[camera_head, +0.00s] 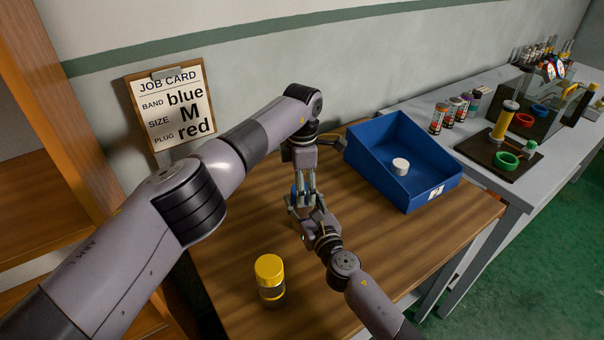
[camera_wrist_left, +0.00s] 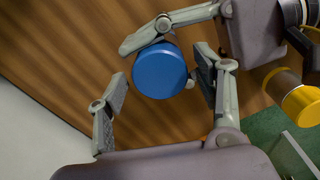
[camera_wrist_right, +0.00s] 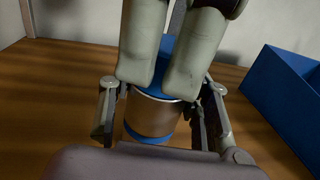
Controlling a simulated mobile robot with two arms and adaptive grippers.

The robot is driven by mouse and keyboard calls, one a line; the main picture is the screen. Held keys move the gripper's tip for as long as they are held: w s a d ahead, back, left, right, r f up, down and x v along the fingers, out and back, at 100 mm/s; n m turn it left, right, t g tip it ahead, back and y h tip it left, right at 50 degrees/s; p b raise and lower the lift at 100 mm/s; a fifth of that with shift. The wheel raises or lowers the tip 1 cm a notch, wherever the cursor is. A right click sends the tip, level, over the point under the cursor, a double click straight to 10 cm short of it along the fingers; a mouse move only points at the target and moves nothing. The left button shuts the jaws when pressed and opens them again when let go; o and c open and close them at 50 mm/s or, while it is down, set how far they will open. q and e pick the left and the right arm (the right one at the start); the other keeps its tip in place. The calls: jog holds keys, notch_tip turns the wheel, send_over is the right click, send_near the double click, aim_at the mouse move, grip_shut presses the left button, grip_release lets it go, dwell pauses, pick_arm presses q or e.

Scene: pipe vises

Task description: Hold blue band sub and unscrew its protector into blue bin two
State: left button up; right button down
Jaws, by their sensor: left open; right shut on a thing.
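The blue band sub shows in the right wrist view as a brownish metal cylinder (camera_wrist_right: 152,115) with a blue band (camera_wrist_right: 146,136) near its bottom and a blue protector (camera_wrist_right: 168,47) on top. My right gripper (camera_wrist_right: 155,110) is shut on the sub's body, which stands upright. My left gripper (camera_head: 303,192) points down from above, open, with its fingers on either side of the protector. In the left wrist view the protector's round blue top (camera_wrist_left: 160,70) lies between the open fingers, with a gap visible. The blue bin (camera_head: 372,158) stands behind, to the right; its label is too small to read.
A white round cap (camera_head: 400,166) lies in the bin. A yellow-topped cylinder (camera_head: 269,277) stands at the table's front. A job card (camera_head: 171,110) reads blue, M, red. A grey bench (camera_head: 480,190) with several bottles and a ring stand is at right.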

pick_arm(q)
jog(key=shift+f, duration=0.7)
jog(key=shift+c, duration=0.4)
jog(key=c, duration=1.1)
jog(key=n, duration=0.3)
jog(key=shift+c, duration=0.2)
jog(key=o, duration=1.3)
jog(key=shift+r, duration=0.1)
